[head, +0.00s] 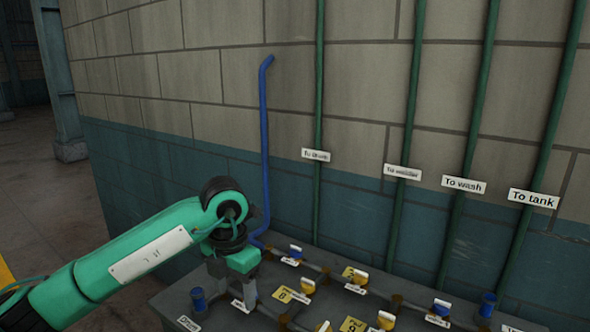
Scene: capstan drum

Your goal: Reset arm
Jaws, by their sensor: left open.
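My left arm (140,255), green with dark joints, reaches in from the left. Its gripper (234,286) points down over the left part of a grey bench, with its two grey fingers apart. No object shows clearly between the fingers. A small white label (241,305) lies just below them, and a blue knob (198,299) stands to their left. Whether a finger touches the pipework there I cannot tell. My right gripper is not in view.
The grey bench (172,300) carries pipes with yellow-handled valves (307,286), blue-handled valves (441,308) and yellow tags. A blue pipe (265,150) and several green pipes run up the block wall behind, with signs such as "To tank" (534,198). Open floor lies left.

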